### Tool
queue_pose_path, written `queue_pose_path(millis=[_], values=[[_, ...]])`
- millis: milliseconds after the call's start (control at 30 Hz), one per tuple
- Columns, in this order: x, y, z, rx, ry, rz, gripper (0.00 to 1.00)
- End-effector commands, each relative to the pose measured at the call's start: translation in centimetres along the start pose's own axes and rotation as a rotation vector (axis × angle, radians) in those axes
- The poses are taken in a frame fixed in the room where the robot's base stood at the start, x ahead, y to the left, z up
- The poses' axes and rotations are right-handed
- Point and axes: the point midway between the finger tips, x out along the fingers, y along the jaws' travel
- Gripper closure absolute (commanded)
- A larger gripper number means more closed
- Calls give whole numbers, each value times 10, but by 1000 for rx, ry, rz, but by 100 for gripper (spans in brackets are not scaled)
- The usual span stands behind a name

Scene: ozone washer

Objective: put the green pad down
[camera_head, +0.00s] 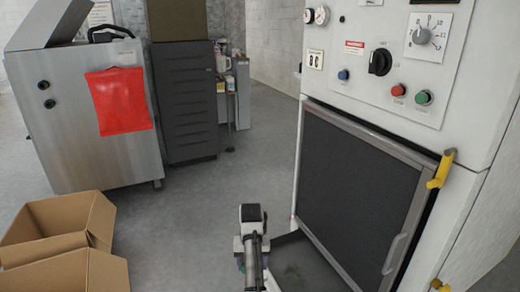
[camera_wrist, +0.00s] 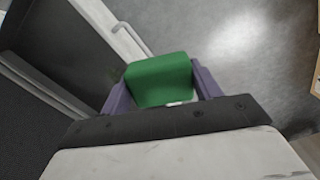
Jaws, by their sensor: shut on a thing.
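The green pad (camera_wrist: 160,80) is between the two purple fingers of my gripper (camera_wrist: 162,86) in the wrist view. My gripper is shut on it and holds it above the grey floor. In the head view my arm reaches down at the bottom middle, and a bit of purple and green at my gripper (camera_head: 241,263) shows low beside it. Most of the pad is hidden there by my arm. My gripper is near the lower left side of the white washer machine (camera_head: 405,75).
The washer has a dark door (camera_head: 352,185) with a handle (camera_head: 395,253) and yellow latches (camera_head: 440,169). Open cardboard boxes (camera_head: 62,262) stand at the lower left. A steel cabinet (camera_head: 95,150) with a red cloth (camera_head: 120,102) and a dark drawer unit (camera_head: 184,105) stand behind. The floor (camera_head: 190,215) between is clear.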

Motion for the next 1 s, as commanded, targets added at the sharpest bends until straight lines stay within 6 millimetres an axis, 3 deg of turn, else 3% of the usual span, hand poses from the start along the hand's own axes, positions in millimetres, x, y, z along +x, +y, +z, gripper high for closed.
queue_pose_path(millis=[700,1000], values=[[-10,2,135,-1,-4,2,70],[-10,0,158,-1,-1,0,70]])
